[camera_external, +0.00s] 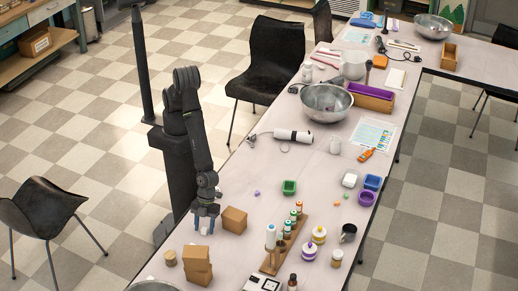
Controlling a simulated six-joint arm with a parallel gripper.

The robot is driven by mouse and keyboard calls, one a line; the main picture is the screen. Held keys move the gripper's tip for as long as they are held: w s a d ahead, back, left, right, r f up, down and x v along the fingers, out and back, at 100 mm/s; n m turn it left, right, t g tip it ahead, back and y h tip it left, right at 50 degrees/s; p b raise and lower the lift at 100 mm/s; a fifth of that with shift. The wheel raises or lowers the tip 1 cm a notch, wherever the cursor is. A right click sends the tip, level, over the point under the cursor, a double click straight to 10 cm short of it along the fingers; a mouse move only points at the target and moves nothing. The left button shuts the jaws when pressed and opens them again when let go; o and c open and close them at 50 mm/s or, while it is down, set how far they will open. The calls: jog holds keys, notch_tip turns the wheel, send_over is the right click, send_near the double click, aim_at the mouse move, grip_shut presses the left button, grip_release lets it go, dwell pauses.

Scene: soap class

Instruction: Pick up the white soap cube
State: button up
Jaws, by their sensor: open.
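My gripper (207,222) points down over the near left edge of the table, with its fingers just above or around a small whitish piece (205,231). This piece looks like the white soap cube, but it is small and partly hidden by the fingers. The gripper is open; I cannot tell whether the fingers touch the piece.
A brown box (234,220) stands close to the right of my gripper. Stacked brown boxes (197,265) stand in front.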

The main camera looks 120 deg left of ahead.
jog(key=c, duration=1)
grip_shut()
jog(key=shift+r, duration=0.1)
